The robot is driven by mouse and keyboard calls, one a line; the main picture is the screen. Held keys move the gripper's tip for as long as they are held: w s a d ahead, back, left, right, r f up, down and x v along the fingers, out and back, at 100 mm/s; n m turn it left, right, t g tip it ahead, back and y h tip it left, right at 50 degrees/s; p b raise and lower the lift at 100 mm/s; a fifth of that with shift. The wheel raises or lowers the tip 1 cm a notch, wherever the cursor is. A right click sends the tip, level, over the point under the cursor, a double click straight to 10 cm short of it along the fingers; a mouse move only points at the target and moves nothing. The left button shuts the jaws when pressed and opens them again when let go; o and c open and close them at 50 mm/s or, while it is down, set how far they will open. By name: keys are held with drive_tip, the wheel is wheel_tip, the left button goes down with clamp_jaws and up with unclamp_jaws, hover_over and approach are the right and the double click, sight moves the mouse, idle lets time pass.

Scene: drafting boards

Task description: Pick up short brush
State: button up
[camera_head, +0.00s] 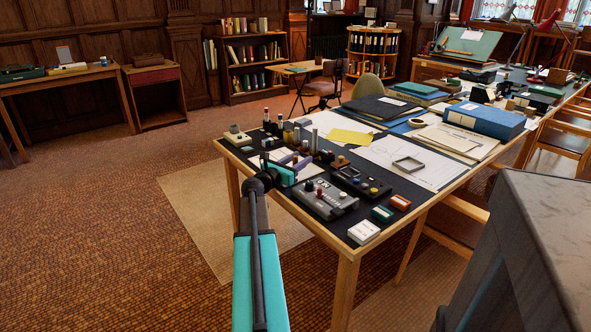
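My teal arm reaches from the bottom middle to the near left part of the long drafting table (348,242). My gripper (293,161) is at the arm's far end, low over or at the dark table top, among small desk items. Its fingers are small and partly hidden by the arm's wrist, so I cannot tell whether they are open or shut or hold anything. I cannot make out a short brush for certain. Several small upright items, such as a dark bottle (288,134), stand just beyond the gripper, and some of the surface there is hidden.
A grey control box (322,198) and a dark box with knobs (360,182) lie right of the gripper. A white block (363,232) sits at the near corner. A blue box file (485,119) lies farther back. A dark grey surface (545,230) fills the right foreground. Floor on the left is clear.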

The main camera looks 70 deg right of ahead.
drive_tip(key=shift+s+d, duration=0.2)
drive_tip(key=shift+d, duration=0.4)
drive_tip(key=shift+c, duration=0.3)
clamp_jaws()
